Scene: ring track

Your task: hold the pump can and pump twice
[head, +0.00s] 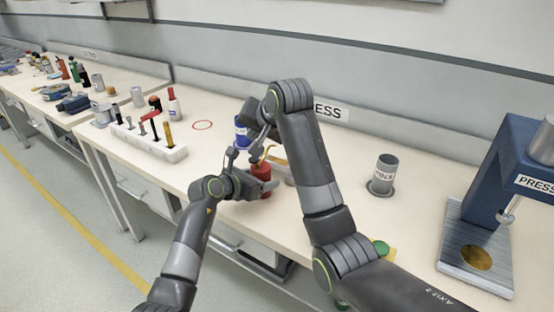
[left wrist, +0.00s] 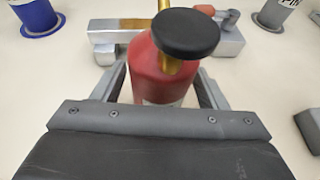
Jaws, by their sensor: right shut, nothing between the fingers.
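The pump can (head: 261,172) is red and stands upright on the bench. In the left wrist view the can (left wrist: 160,75) shows a round black top and a gold-coloured spout. My left gripper (head: 266,186) is low around the can, with one finger on each side of its body; its fingers also show in the left wrist view (left wrist: 163,88). It looks shut on the can. My right gripper (head: 256,154) is shut and empty, pointing down close above the can's top. Whether it touches the top is hard to tell.
A blue container (head: 242,132) stands behind the grippers. A metal fixture (left wrist: 118,38) lies behind the can. A grey pins cup (head: 383,172) and a blue press (head: 487,190) stand to the right. A white tool rack (head: 150,145) is to the left.

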